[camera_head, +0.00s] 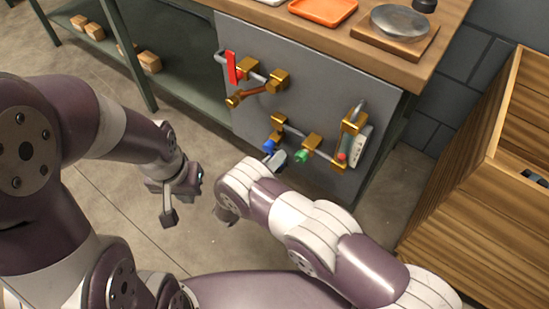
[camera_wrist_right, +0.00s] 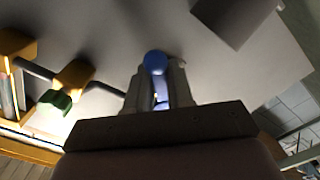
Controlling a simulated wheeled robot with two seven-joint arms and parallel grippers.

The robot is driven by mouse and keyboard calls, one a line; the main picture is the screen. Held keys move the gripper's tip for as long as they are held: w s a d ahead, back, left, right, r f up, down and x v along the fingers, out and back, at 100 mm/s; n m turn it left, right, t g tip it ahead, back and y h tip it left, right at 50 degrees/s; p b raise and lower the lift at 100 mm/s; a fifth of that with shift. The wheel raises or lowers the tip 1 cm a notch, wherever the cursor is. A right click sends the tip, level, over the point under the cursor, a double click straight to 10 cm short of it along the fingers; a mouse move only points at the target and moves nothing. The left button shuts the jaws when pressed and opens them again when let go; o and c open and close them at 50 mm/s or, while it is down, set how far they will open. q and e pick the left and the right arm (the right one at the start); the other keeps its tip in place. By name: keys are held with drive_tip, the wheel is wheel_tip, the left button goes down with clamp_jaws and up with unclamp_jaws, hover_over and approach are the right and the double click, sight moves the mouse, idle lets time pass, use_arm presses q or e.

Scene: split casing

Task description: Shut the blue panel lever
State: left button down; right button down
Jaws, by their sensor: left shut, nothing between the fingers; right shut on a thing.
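The blue panel lever (camera_head: 269,146) is on the lower left of the grey panel (camera_head: 240,120), on a brass fitting joined to a grey pipe. In the right wrist view its round blue end (camera_wrist_right: 155,62) shows between my fingers. My right gripper (camera_head: 275,159) is at the lever and shut on it; the fingers (camera_wrist_right: 160,85) stand on both sides of it in the wrist view. The rest of the lever is partly hidden by the fingers. My left gripper (camera_head: 169,216) is shut and empty, hanging over the floor left of the panel.
A green knob (camera_head: 301,156) sits close right of the blue lever, with a red knob (camera_head: 342,157) and a white gauge-like part (camera_head: 358,148) further right. A red lever (camera_head: 231,67) is above. A wooden crate (camera_head: 470,190) stands at right.

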drive_tip(key=n, duration=0.1)
drive_tip(key=r+n, duration=0.1)
drive_tip(key=n, duration=0.3)
drive_tip(key=shift+s+d+r, duration=0.3)
drive_tip(key=shift+d, duration=0.05)
drive_tip(key=shift+d+r+n+p, duration=0.15)
drive_tip(key=shift+r+n, duration=0.2)
drive_tip(key=shift+n, duration=0.65)
drive_tip(key=shift+a+r+n+p, duration=0.15)
drive_tip(key=shift+r+n, duration=0.15)
drive_tip(key=shift+n, duration=0.7)
drive_tip(key=shift+d, duration=0.1)
drive_tip(key=c, duration=1.1)
unclamp_jaws()
drive_tip(key=p+v, duration=0.1)
drive_tip(key=v, duration=1.1)
drive_tip(key=shift+s+a+p, duration=0.2)
drive_tip(key=shift+s+p, duration=0.15)
